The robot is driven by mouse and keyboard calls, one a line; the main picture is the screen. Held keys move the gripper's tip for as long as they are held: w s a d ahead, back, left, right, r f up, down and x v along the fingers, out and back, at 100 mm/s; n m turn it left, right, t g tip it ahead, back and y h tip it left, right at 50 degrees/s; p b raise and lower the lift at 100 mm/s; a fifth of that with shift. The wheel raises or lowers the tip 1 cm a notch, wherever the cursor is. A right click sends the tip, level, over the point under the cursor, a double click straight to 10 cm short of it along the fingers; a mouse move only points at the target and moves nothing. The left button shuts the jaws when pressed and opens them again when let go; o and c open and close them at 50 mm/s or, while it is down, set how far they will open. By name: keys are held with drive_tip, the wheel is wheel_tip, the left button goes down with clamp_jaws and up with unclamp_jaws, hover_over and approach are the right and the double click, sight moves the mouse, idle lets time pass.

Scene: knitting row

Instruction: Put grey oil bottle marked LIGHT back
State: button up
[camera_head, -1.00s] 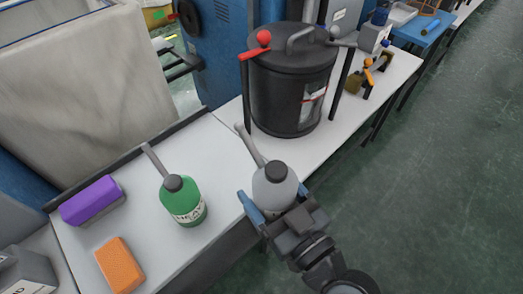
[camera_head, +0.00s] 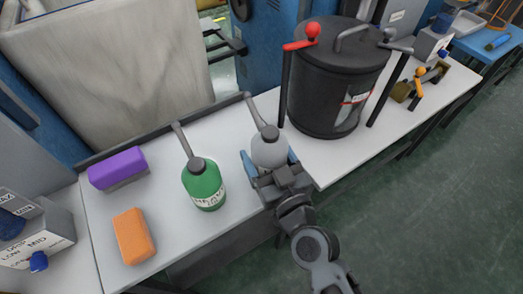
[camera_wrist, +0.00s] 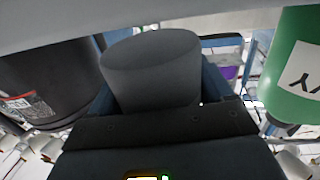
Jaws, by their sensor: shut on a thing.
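A grey oil bottle (camera_head: 269,149) with a long spout is held upright in my gripper (camera_head: 268,168), which is shut on it, with blue fingers on either side. Its label is not readable here. In the wrist view the grey bottle (camera_wrist: 152,70) fills the space between the fingers. A green oil bottle marked HEAVY (camera_head: 204,184) stands on the white bench (camera_head: 170,232) to the left of my gripper; it also shows at the right of the wrist view (camera_wrist: 292,70). I cannot tell whether the grey bottle touches the bench.
A black lidded pot (camera_head: 332,85) with a red-knobbed handle stands close on the right. A purple block (camera_head: 117,168) and an orange sponge-like block (camera_head: 133,236) lie at the left. A grey box marked LOW and MID (camera_head: 35,240) stands far left. Bench room between the bottles is narrow.

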drive_tip(key=shift+w+a+f+b, duration=0.3)
drive_tip(key=shift+w+f+b, duration=0.05)
drive_tip(key=shift+w+f, duration=0.25)
drive_tip(key=shift+w+a+f+b, duration=0.25)
drive_tip(key=shift+w+f+b, duration=0.1)
drive_tip(key=shift+w+f, duration=0.2)
drive_tip(key=shift+r, duration=0.15)
drive_tip(key=o, duration=1.2)
drive_tip(key=shift+c, duration=0.2)
